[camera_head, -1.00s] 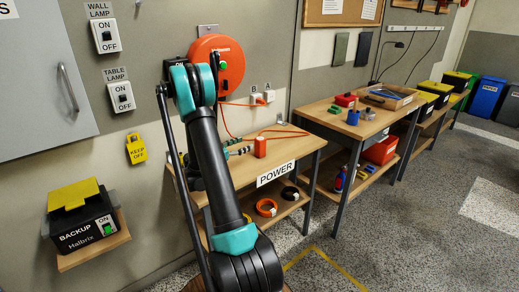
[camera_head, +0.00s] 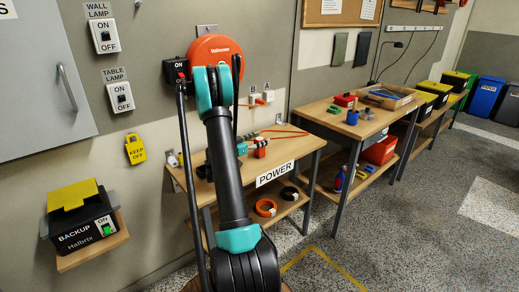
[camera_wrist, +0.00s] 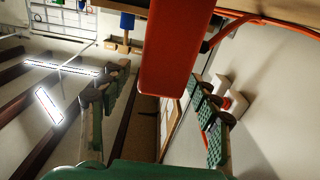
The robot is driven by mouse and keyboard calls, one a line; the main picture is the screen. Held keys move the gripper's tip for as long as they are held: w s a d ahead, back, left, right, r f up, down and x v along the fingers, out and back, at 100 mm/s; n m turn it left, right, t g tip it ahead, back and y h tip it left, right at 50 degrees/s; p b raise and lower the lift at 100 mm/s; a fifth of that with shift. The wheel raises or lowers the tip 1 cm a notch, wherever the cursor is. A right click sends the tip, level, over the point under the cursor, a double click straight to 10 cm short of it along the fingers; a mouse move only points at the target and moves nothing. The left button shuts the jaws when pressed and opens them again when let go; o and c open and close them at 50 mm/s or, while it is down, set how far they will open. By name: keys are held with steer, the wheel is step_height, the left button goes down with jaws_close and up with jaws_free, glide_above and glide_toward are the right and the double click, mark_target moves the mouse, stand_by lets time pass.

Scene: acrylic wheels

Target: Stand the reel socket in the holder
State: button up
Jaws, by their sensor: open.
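The reel socket, an orange-red block (camera_head: 260,152), stands on the POWER table near its front edge. In the wrist view the socket (camera_wrist: 170,50) is large, between the two fingers, with space visible on both sides. My gripper (camera_head: 252,146) is open at the socket; in the wrist view its green-padded fingers (camera_wrist: 158,98) are spread wide. I see no clear contact. The orange reel (camera_head: 215,62) hangs on the wall, partly behind my arm. I cannot tell for sure which piece is the holder; a small grey part (camera_head: 280,118) sits at the table's back edge.
An orange cord (camera_head: 287,131) lies across the POWER table (camera_head: 295,148). Wall outlets (camera_head: 267,95) are above it. Tape rolls (camera_head: 266,207) lie on the shelf below. A second bench (camera_head: 345,128) with several items stands to the right. The floor in front is open.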

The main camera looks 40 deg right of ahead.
steer(key=c, duration=1.4)
